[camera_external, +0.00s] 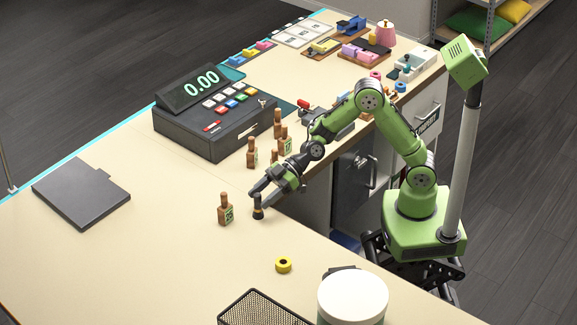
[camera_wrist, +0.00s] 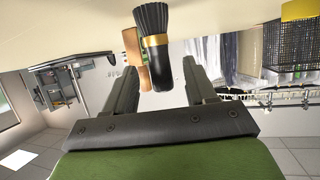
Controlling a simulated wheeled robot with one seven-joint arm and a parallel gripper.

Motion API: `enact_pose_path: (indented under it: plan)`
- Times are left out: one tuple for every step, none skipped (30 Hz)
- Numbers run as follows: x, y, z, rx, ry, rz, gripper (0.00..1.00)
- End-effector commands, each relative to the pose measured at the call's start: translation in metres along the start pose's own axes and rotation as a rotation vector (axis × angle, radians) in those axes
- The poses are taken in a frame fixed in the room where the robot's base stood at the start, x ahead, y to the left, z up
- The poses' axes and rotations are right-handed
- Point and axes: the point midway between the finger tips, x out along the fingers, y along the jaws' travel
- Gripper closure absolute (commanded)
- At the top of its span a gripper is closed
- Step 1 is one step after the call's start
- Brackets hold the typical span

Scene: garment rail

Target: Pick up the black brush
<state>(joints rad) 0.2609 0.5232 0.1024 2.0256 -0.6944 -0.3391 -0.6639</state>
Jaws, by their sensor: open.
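The black brush (camera_external: 258,213) stands on the cream counter, bristles down. In the wrist view the brush (camera_wrist: 157,42) shows flared black bristles, a gold band and a black handle. My gripper (camera_external: 257,194) is open right at the brush, pointing down at a slant. In the wrist view the handle reaches into the gap between the two fingers of my gripper (camera_wrist: 160,72), with space visible on both sides. Whether a finger touches it I cannot tell. In the outside view the fingers hide the upper handle.
A brown wooden bottle (camera_external: 225,210) stands just left of the brush; several similar bottles (camera_external: 252,154) stand behind. A cash register (camera_external: 215,115) is farther back. A yellow tape roll (camera_external: 283,265), a black mesh basket (camera_external: 258,308) and a white-lidded tub (camera_external: 352,296) are in front.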

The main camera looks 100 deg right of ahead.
Motion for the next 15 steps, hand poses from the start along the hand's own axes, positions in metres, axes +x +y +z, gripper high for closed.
enact_pose_path:
  plan:
    - [0.011, -0.002, 0.0, 0.0, 0.0, -0.005, 0.44]
    - [0.018, -0.002, -0.001, -0.001, 0.001, -0.005, 0.44]
    - [0.025, -0.002, -0.001, 0.0, 0.0, -0.004, 0.44]
    - [0.03, -0.002, -0.001, 0.0, 0.0, -0.004, 0.44]
    - [0.034, -0.002, -0.001, 0.0, 0.0, -0.004, 0.44]
    - [0.037, -0.002, -0.001, 0.0, 0.001, -0.002, 0.44]
    - [0.038, -0.001, -0.001, 0.0, 0.0, -0.001, 0.44]
    - [0.039, -0.001, -0.001, 0.001, 0.0, -0.001, 0.44]
    - [0.04, -0.001, -0.001, 0.001, 0.0, 0.0, 0.44]
    - [0.039, -0.001, -0.001, 0.001, 0.0, 0.0, 0.44]
    - [0.039, -0.001, -0.001, 0.001, 0.0, 0.0, 0.44]
    - [0.039, -0.001, -0.001, 0.001, 0.0, 0.0, 0.44]
    - [0.039, -0.001, -0.001, 0.001, 0.0, 0.0, 0.44]
    - [0.039, -0.001, -0.001, 0.001, 0.0, 0.0, 0.49]
    - [0.039, -0.001, -0.001, 0.001, 0.0, 0.0, 0.55]
